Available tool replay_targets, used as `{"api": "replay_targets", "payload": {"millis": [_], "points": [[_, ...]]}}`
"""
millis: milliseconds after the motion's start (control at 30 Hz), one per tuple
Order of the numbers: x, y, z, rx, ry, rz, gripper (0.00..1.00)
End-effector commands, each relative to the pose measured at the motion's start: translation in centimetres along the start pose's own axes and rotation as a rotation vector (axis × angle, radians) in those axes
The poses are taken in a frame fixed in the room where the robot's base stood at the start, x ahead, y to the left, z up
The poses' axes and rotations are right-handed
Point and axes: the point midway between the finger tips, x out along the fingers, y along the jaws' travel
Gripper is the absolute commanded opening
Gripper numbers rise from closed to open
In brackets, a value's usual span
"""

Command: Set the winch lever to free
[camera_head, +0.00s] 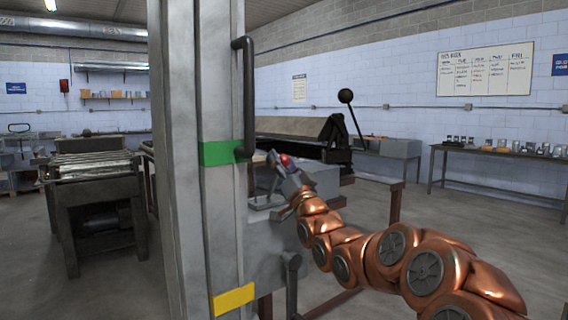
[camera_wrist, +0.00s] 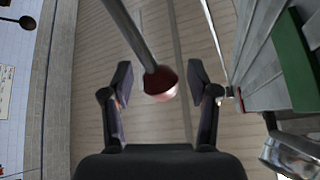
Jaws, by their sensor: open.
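The winch lever shows in the wrist view as a grey rod ending in a dull red ball knob (camera_wrist: 160,84). The knob appears between the two fingers of my open gripper (camera_wrist: 161,78), with space on both sides. In the head view the red knob (camera_head: 286,160) shows at the tip of my gripper (camera_head: 277,165), just right of the grey column. The lever's lower end and pivot are hidden or unclear there, and I cannot tell its set position.
The tall grey column (camera_head: 180,230) carries a green band (camera_head: 222,152), a yellow band (camera_head: 233,299) and a black handle (camera_head: 249,95). Behind stands a machine with a black ball-ended lever (camera_head: 345,97). A roller table (camera_head: 95,165) is at left; a side table (camera_head: 500,154) is far right.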

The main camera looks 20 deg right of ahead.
Motion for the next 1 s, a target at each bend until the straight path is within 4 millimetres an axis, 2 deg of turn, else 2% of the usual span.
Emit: {"api": "replay_targets", "payload": {"millis": [200, 367, 1000], "points": [[-0.1, 0.0, -0.1, 0.0, 0.0, 0.0, 0.6], [-1.1, 0.1, -0.1, -0.001, 0.0, 0.002, 0.6], [-9.1, 0.1, 0.0, 0.0, -0.001, 0.003, 0.6]]}}
